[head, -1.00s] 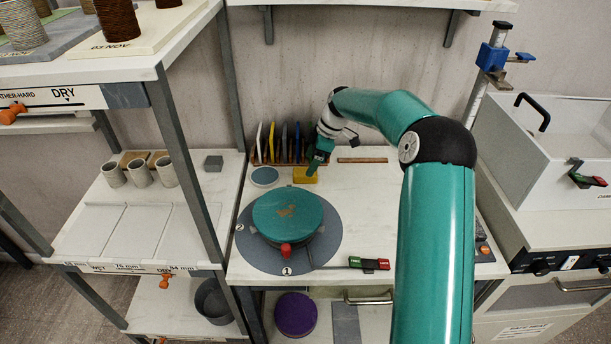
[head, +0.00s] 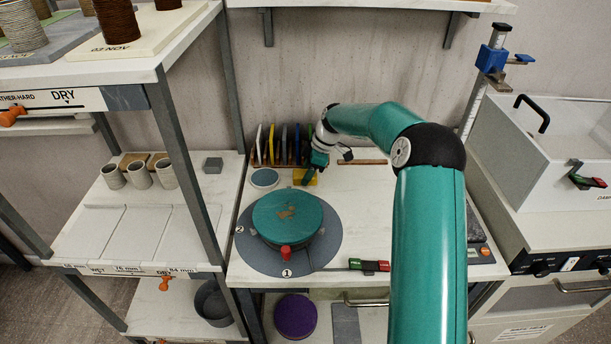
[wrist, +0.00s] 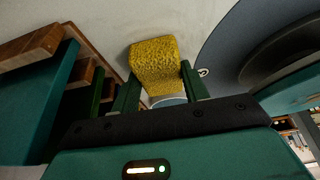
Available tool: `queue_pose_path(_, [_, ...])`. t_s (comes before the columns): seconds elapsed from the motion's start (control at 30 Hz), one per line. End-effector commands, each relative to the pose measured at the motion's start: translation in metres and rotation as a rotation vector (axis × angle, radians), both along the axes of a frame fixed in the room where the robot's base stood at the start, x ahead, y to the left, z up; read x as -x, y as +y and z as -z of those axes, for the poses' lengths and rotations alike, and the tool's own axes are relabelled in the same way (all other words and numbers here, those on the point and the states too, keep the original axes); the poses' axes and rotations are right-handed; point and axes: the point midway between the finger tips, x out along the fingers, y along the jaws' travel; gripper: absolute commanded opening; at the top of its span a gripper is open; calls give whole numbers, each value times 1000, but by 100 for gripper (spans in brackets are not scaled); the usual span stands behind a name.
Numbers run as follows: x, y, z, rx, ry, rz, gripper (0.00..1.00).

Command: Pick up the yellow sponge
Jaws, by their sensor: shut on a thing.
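The yellow sponge (head: 304,177) is at the back of the white worktop, behind the turntable, in the head view. My gripper (head: 307,179) is at the sponge, pointing down, and partly hides it. In the wrist view the sponge (wrist: 155,66) sits between the two green fingers of my gripper (wrist: 158,88), which are shut on it. I cannot tell whether the sponge is clear of the worktop.
A rack of upright coloured slabs (head: 283,145) stands close behind the gripper. A pale round dish (head: 265,178) lies left of the sponge. The turntable with a teal disc (head: 288,214) is in front. The worktop (head: 355,205) to the right is largely clear.

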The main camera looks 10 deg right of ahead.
Motion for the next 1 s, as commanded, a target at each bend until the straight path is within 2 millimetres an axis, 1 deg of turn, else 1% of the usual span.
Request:
queue_pose_path(0.13, [0,0,-3,0,-1,0,23])
queue_pose_path(0.23, [-1,0,-9,0,-2,1,23])
queue_pose_path(0.43, [2,1,-35,1,-3,-1,23])
queue_pose_path(0.57, [17,6,-54,1,-2,-1,23])
queue_pose_path(0.8, [46,17,-91,2,-3,0,23])
queue_pose_path(1.0, [77,28,-106,2,-2,0,23])
